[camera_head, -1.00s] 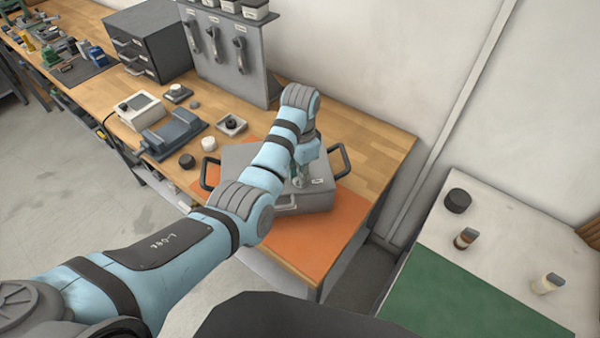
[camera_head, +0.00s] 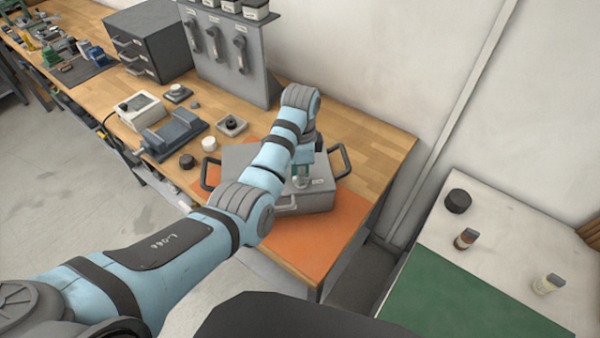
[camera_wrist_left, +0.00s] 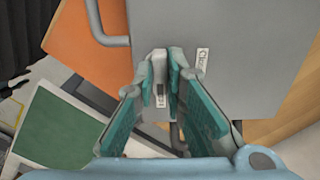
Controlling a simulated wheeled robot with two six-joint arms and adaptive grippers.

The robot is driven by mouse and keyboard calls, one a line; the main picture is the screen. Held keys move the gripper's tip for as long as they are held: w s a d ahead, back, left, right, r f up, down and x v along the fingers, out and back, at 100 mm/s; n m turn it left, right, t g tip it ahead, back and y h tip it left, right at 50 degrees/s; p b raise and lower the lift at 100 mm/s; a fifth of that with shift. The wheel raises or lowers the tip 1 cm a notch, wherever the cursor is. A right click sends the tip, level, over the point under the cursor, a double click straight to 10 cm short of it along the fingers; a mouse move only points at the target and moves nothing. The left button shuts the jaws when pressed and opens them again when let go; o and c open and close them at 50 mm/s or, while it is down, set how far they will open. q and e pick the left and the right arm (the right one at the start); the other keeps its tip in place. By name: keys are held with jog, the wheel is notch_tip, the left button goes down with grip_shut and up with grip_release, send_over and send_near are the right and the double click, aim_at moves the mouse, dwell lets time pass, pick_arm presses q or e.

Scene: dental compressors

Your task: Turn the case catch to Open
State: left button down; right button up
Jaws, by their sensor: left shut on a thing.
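The grey case (camera_head: 236,157) with dark side handles lies on an orange mat (camera_head: 335,235) at the bench's near end. My left gripper (camera_head: 301,182) points down at its lid, near a small white label (camera_head: 317,182). In the left wrist view, my left gripper (camera_wrist_left: 160,68) has its teal-padded fingers closed around the pale grey case catch (camera_wrist_left: 158,66). A label that seems to read "Closed" (camera_wrist_left: 202,60) is just right of the fingers. Another small label (camera_wrist_left: 163,101) shows partly between the fingers. The catch is mostly hidden in the head view. My right gripper is out of view.
A blue-grey device (camera_head: 172,137), a black knob (camera_head: 187,161) and a white knob (camera_head: 208,144) stand left of the case. A grey tool panel (camera_head: 225,75) rises behind. The bench right of the case is clear. A side table (camera_head: 480,215) stands at right.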

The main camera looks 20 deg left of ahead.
pick_arm(q)
jog(key=c, duration=1.6)
grip_release()
jog(key=shift+d, duration=0.1)
jog(key=shift+c, duration=0.2)
